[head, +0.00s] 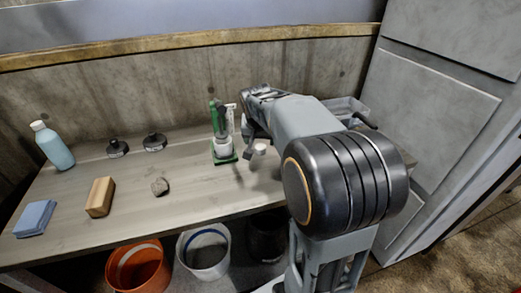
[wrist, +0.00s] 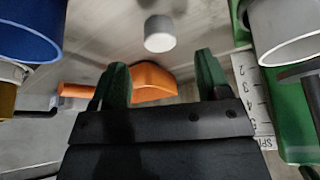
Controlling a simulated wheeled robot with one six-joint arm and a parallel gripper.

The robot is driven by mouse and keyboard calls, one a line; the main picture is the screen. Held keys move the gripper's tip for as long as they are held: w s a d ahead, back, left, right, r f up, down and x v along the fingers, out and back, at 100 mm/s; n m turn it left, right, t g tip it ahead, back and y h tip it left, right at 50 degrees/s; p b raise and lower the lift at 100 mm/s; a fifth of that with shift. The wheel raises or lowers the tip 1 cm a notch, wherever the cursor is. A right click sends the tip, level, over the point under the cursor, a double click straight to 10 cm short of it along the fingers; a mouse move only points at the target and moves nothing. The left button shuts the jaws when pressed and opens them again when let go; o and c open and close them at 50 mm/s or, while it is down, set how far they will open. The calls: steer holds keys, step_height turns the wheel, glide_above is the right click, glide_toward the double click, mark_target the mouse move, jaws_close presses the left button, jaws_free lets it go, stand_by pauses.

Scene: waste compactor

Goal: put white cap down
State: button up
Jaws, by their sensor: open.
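The white cap (head: 260,148) is a small pale cylinder at the back right of the workbench, just right of the green stand (head: 223,156). In the wrist view the cap (wrist: 160,36) stands beyond my fingertips, roughly centred between them and apart from both. My gripper (wrist: 161,64) has two dark green fingers spread wide with nothing gripped between them. In the head view my arm hides most of the gripper.
The green stand holds a white container close left of the cap. An orange object (wrist: 150,80) shows behind my fingers. Bins, one orange (head: 137,266), stand below.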

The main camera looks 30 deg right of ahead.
mark_target(260, 146)
steer(key=b+x, duration=0.1)
steer(key=x, duration=0.4)
steer(key=shift+d, duration=0.1)
steer(key=c, duration=1.1)
steer(key=shift+o, duration=0.2)
